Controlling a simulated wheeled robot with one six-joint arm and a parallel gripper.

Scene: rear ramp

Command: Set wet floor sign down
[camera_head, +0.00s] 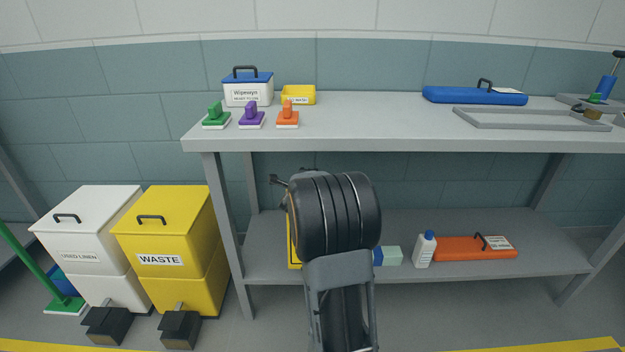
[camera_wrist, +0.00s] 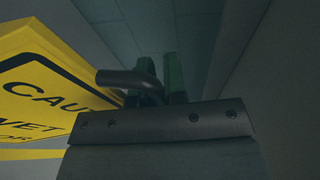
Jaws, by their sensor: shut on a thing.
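The yellow wet floor sign (camera_wrist: 35,75) fills the left of the wrist view, tilted, with black lettering that reads in part "CAU", "WET" and "OR". Its dark bent handle (camera_wrist: 128,78) reaches to my gripper (camera_wrist: 165,82), which is shut on it. In the head view a narrow yellow strip of the sign (camera_head: 294,245) shows left of my arm, in front of the bench's lower shelf. My arm hides the rest of the sign and the fingers there. I cannot tell whether the sign touches any surface.
A grey bench (camera_head: 400,133) with a lower shelf (camera_head: 520,270) spans the middle and right. A yellow waste bin (camera_head: 165,235) and a white linen bin (camera_head: 85,235) stand left.

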